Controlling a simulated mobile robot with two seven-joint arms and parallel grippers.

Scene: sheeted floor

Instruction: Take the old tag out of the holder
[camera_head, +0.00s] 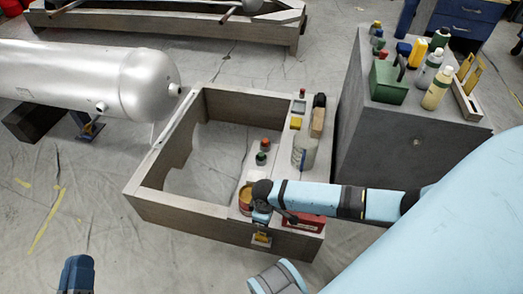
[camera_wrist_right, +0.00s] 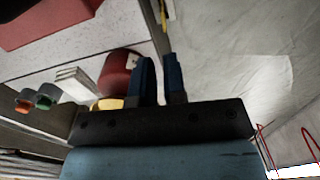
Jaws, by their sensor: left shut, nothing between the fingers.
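A small yellow tag-like piece (camera_head: 261,239) sits in a pale holder on the front face of the grey frame (camera_head: 180,212), just below my right gripper (camera_head: 262,222). I cannot read it, and the gripper partly covers it from above. In the right wrist view a thin yellowish strip (camera_wrist_right: 164,14) shows at the beam's edge, beyond the fingers; I cannot tell whether it is the tag. The two dark blue fingers of my right gripper (camera_wrist_right: 160,72) stand a little apart, with nothing seen between them. My left gripper (camera_head: 78,272) is shut and empty over the floor at lower left.
On the frame's right beam stand a red box (camera_head: 303,221), a grey tin (camera_head: 304,153) and small bottles (camera_head: 262,157). A grey cabinet (camera_head: 400,145) holding bottles stands right. A silver tank (camera_head: 90,80) lies left.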

